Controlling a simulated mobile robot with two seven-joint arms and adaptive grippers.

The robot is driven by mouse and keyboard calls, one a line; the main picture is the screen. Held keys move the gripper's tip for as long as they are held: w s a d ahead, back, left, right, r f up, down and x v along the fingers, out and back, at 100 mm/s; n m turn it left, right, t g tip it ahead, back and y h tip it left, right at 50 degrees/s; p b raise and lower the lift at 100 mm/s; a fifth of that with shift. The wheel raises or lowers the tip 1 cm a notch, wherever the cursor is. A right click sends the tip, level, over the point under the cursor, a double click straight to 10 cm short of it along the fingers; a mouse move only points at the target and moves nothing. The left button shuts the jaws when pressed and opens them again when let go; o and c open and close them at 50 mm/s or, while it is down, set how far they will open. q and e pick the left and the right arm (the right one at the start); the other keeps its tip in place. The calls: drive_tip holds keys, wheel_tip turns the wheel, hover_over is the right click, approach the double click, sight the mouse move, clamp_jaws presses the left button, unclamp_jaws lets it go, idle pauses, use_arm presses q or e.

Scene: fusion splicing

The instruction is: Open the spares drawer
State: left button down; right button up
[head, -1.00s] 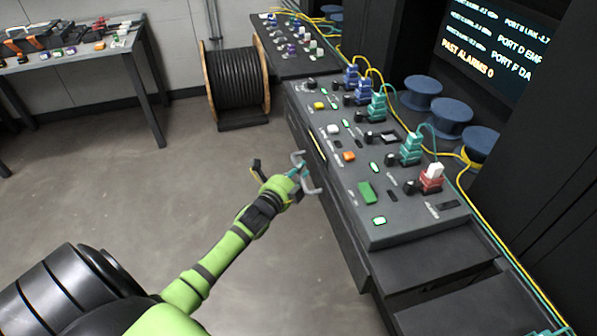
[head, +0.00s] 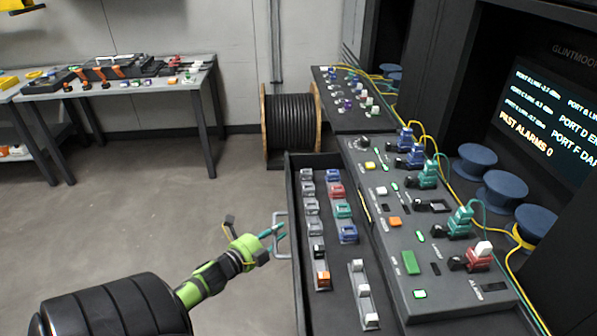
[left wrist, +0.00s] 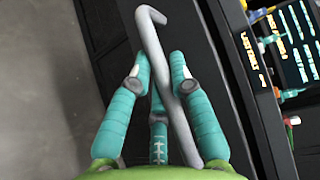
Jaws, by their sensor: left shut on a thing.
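The spares drawer (head: 333,276) stands pulled out from the console, showing rows of small coloured connector parts in it. Its grey bar handle (head: 282,233) is on the drawer's left face. My left gripper (head: 275,232) is at the handle, with its teal fingers around the bar. In the left wrist view the handle (left wrist: 156,45) runs between the teal fingers of the left gripper (left wrist: 163,75), which is shut on it. My right gripper is not in view.
The console top (head: 405,250) with buttons and connectors is right of the drawer. A cable reel (head: 292,122) stands behind, and a workbench (head: 130,88) is at the back left. The floor (head: 130,210) left of the drawer is clear.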

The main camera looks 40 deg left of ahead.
use_arm(q)
drive_tip(key=shift+s+a, duration=1.2)
drive_tip(key=shift+s, duration=0.25)
drive_tip(key=c, duration=1.4)
unclamp_jaws()
drive_tip(key=s, duration=0.4)
drive_tip(key=s+r, duration=0.1)
drive_tip(key=s, duration=0.3)
drive_tip(key=s+d, duration=0.1)
drive_tip(key=s, duration=0.2)
drive_tip(key=shift+s+r, duration=0.4)
drive_tip(key=shift+f, duration=0.1)
